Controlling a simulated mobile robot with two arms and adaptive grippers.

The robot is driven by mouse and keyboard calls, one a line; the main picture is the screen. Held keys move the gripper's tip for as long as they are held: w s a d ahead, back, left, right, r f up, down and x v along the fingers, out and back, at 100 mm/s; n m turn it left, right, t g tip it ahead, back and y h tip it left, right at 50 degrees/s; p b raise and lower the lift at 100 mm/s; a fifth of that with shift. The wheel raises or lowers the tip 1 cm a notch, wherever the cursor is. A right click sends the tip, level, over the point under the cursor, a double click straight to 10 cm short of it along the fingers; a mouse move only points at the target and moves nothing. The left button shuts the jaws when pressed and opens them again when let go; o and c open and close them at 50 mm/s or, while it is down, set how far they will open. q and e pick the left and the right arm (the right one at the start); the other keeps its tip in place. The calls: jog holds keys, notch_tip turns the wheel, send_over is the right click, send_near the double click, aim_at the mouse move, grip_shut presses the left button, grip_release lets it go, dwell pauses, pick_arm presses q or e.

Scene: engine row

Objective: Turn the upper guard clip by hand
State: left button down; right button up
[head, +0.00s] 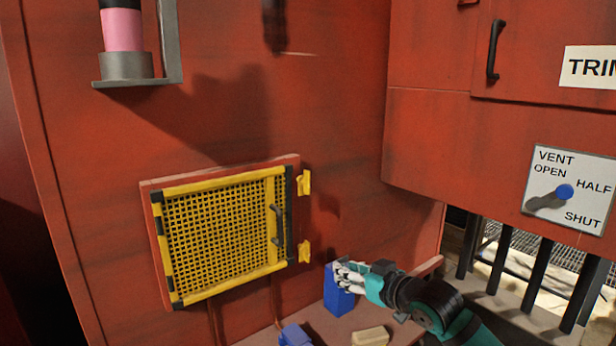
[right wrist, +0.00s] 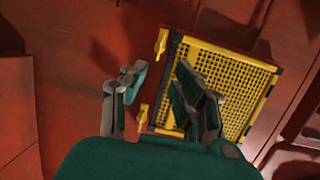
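The upper guard clip (head: 304,183) is a small yellow tab beside the upper right edge of the yellow mesh guard (head: 215,238) on the red wall. The similar lower clip (head: 304,252) sits below it. Both stand roughly upright, apart from my gripper. My right gripper (head: 350,276) is to the right of and below the clips in the head view. In the right wrist view its fingers (right wrist: 160,78) are spread and empty. That view looks turned over, so the upper clip (right wrist: 143,117) seems the one nearer the palm, with the lower clip (right wrist: 160,42) beyond. My left gripper is not in view.
A blue block (head: 338,297), another blue object (head: 295,336) and a pale block (head: 370,336) lie on the ledge below. A red cabinet with a vent lever (head: 565,191) juts out at right. A bracket (head: 126,72) holds a pink container at upper left.

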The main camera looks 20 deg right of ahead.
aim_at(309, 176)
notch_tip(309, 176, up, 17)
jog(key=d+n+t+y, duration=0.1)
jog(key=t+y, duration=0.1)
jog(key=t, duration=0.1)
jog(key=p+x, duration=0.2)
jog(key=x, duration=0.6)
jog(key=p+x, duration=0.3)
jog(key=x, duration=0.5)
jog(key=shift+w+a+f, duration=0.15)
jog(key=shift+a+f, duration=0.05)
jog(key=shift+f, duration=0.05)
grip_shut()
